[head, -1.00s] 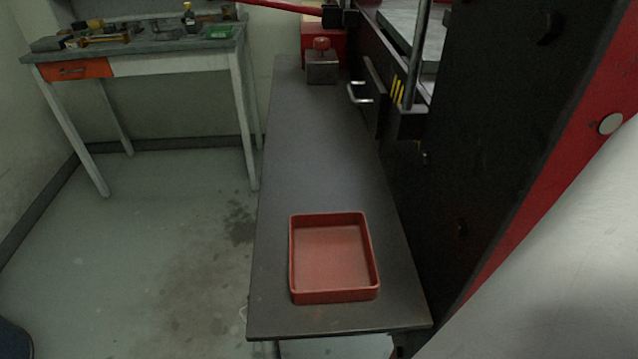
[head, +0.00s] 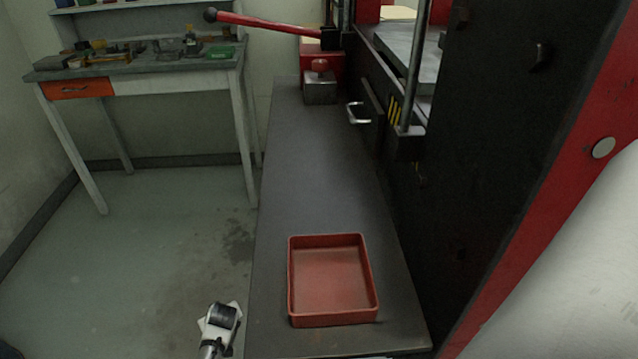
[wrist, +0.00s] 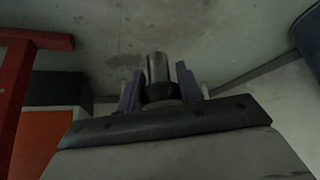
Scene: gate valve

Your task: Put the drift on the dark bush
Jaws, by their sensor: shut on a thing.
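In the wrist view, my gripper (wrist: 158,85) is shut on the drift (wrist: 157,67), a bare metal cylinder with a dark band low down between the two fingers. The drift's far end points away from the wrist, over the grey floor. In the head view, a small white and black end of my arm shows at the bottom, left of the bench's near edge; its fingers are too small to make out. I cannot make out the dark bush as a separate thing in any view.
A red tray (head: 290,284), empty, lies on the near end of the long dark bench (head: 308,165). A metal block (head: 320,93) stands at its far end, by a red lever (head: 265,21). A dark press frame (head: 490,150) borders the right. A workbench (head: 170,85) stands back left.

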